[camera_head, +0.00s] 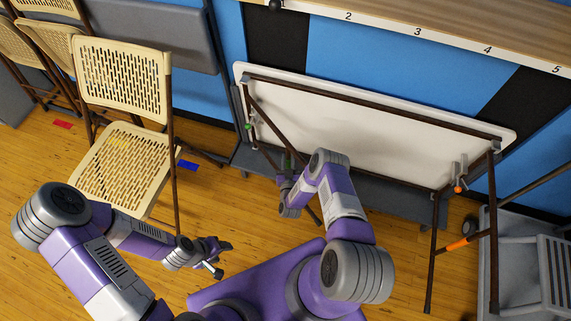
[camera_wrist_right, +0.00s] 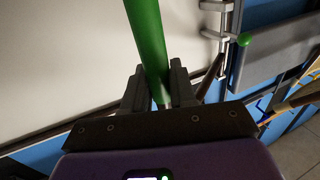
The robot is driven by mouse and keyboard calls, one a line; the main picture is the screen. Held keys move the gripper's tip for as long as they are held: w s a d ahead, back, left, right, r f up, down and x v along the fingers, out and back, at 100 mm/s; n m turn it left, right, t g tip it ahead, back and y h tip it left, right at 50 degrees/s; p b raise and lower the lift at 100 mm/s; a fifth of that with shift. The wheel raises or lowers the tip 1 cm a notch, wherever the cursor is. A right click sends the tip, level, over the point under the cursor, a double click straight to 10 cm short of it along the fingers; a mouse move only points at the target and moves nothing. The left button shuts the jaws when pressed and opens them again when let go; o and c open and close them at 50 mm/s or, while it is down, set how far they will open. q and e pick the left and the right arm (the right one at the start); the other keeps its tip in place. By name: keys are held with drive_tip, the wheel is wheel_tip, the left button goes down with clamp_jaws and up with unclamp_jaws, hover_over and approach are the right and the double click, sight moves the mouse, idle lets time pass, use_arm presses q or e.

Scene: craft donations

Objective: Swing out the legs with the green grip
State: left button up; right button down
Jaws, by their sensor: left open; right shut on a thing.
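A white folding table (camera_head: 370,125) stands on its long edge, its underside facing me. At its left end are brown legs (camera_head: 267,122) with a green grip (camera_head: 287,160); they stand out from the tabletop at an angle, partly hidden by my right arm. My right gripper (camera_head: 287,181) is at the green grip. In the right wrist view, the gripper (camera_wrist_right: 158,88) is shut around the green grip (camera_wrist_right: 146,35), a fingertip on each side. My left gripper (camera_head: 221,257) is open and empty over the floor, left of my base.
The table's right legs, with an orange grip (camera_head: 458,244), stand out over the floor. A tan folding chair (camera_head: 122,75) stands at left, others behind it. A grey cart (camera_head: 515,270) is at right. Wooden floor (camera_head: 385,220) is clear between the leg pairs.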

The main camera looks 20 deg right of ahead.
use_arm(q)
drive_tip(key=shift+s+a, duration=0.15)
drive_tip(key=shift+s, duration=0.2)
use_arm(e)
drive_tip(key=shift+s+a+h, duration=0.1)
drive_tip(key=shift+a+h, duration=0.05)
drive_tip(key=shift+h, duration=0.15)
drive_tip(key=c, duration=1.1)
unclamp_jaws()
drive_tip(key=shift+a, duration=0.1)
drive_tip(key=p+v, duration=0.2)
drive_tip(key=v, duration=0.4)
drive_tip(key=shift+s+a+r, duration=0.1)
use_arm(q)
drive_tip(key=shift+r, duration=1.2)
use_arm(e)
drive_tip(key=shift+s+a, duration=0.2)
drive_tip(key=shift+s, duration=0.35)
